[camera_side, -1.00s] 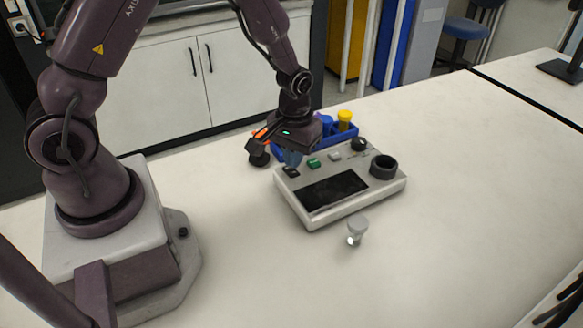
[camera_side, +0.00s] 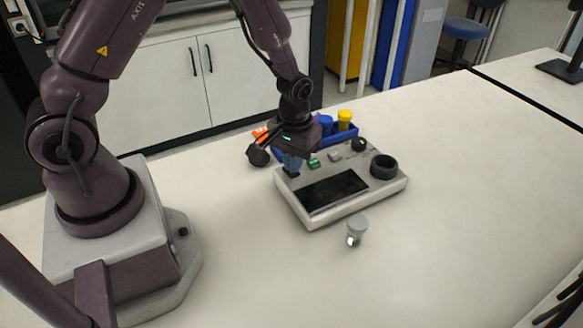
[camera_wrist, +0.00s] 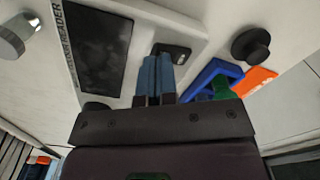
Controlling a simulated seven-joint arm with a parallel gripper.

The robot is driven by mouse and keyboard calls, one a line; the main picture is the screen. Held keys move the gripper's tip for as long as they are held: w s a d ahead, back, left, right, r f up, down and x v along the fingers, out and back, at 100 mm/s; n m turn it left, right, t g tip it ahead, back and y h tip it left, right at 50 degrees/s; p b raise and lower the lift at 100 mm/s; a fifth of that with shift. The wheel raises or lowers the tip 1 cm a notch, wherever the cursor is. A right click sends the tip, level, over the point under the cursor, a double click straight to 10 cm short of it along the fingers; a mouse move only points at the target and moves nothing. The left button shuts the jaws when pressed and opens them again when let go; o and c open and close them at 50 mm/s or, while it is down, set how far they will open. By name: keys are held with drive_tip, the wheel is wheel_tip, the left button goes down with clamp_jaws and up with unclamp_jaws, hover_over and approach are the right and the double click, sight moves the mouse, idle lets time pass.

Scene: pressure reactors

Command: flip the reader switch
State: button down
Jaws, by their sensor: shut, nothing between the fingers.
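The reader (camera_side: 345,212) is a pale box with a dark screen (camera_side: 332,191) on the table. Its switch is a small black rocker in a dark plate (camera_wrist: 176,50) at the reader's back left corner. My gripper (camera_side: 292,173) points down over that corner, with its blue fingers together and nothing between them. In the wrist view the fingertips (camera_wrist: 155,58) lie over one end of the switch plate and hide part of it. The tips look at or just above the switch; I cannot tell whether they touch. Which way the rocker is tipped is unclear.
A green button (camera_side: 314,163), a pale button (camera_side: 335,156), a black knob (camera_side: 358,144) and a black ring (camera_side: 383,166) are on the reader. A blue rack (camera_side: 343,137) stands behind. The table's right is clear.

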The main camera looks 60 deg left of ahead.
drive_tip(key=shift+f, duration=0.7)
idle(0.3)
drive_tip(key=shift+r, duration=3.55)
drive_tip(key=s+d+r+m+t, duration=0.1)
drive_tip(key=s+r+m+t, duration=0.1)
drive_tip(key=s+r, duration=0.5)
drive_tip(key=s+d+r+m+t, duration=0.2)
drive_tip(key=s+r, duration=0.6)
drive_tip(key=r, duration=0.7)
drive_tip(key=shift+m+t, duration=0.8)
drive_tip(key=shift+m, duration=0.2)
drive_tip(key=shift+s+r, duration=0.1)
